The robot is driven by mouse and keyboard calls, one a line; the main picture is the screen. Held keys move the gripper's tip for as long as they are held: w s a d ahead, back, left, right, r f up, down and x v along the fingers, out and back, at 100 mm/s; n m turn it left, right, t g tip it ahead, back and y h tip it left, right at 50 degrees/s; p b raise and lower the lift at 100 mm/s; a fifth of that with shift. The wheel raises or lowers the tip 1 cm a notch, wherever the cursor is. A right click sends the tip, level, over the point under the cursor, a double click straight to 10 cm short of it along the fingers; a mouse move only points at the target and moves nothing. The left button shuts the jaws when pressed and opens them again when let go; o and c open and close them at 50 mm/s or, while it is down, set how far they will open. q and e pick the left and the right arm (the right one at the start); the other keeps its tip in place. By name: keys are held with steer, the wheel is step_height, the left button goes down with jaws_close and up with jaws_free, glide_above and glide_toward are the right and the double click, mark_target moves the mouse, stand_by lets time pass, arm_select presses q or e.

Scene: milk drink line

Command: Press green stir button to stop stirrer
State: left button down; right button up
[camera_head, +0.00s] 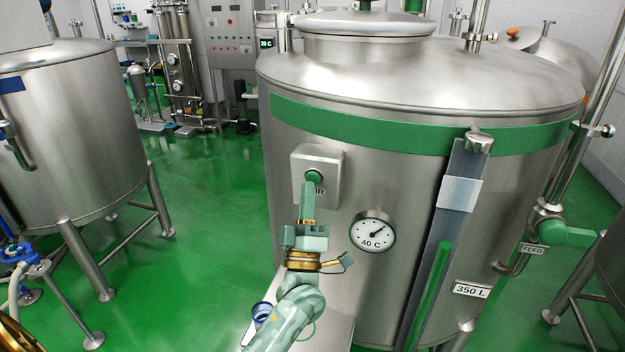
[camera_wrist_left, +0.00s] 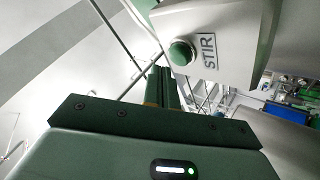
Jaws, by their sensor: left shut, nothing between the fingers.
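The green stir button (camera_head: 315,176) is on a grey box (camera_head: 318,159) on the front of the large steel tank (camera_head: 420,185). In the left wrist view the round button (camera_wrist_left: 182,53) sits beside the label STIR (camera_wrist_left: 208,50). My left gripper (camera_head: 309,186) is shut and empty, its fingertips just in front of and below the button in the head view. In the wrist view the shut fingers (camera_wrist_left: 164,80) end close to the button, slightly to its left. I cannot tell whether they touch it. The fingers hide part of the label in the head view. My right gripper is not in view.
A round dial (camera_head: 372,232) reading 40 C sits right of my wrist. A sight tube with green fill (camera_head: 431,290) and a green-handled FEED valve (camera_head: 562,231) are further right. Another steel tank (camera_head: 70,130) stands at left, with clear green floor (camera_head: 205,215) between.

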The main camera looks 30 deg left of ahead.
arm_select(q)
steer(key=s+p, duration=0.1)
steer(key=s, duration=0.2)
steer(key=s+d+p, duration=0.1)
steer(key=s, duration=0.1)
steer(key=shift+s+d, duration=0.2)
steer(key=shift+s, duration=0.2)
stand_by(1.1)
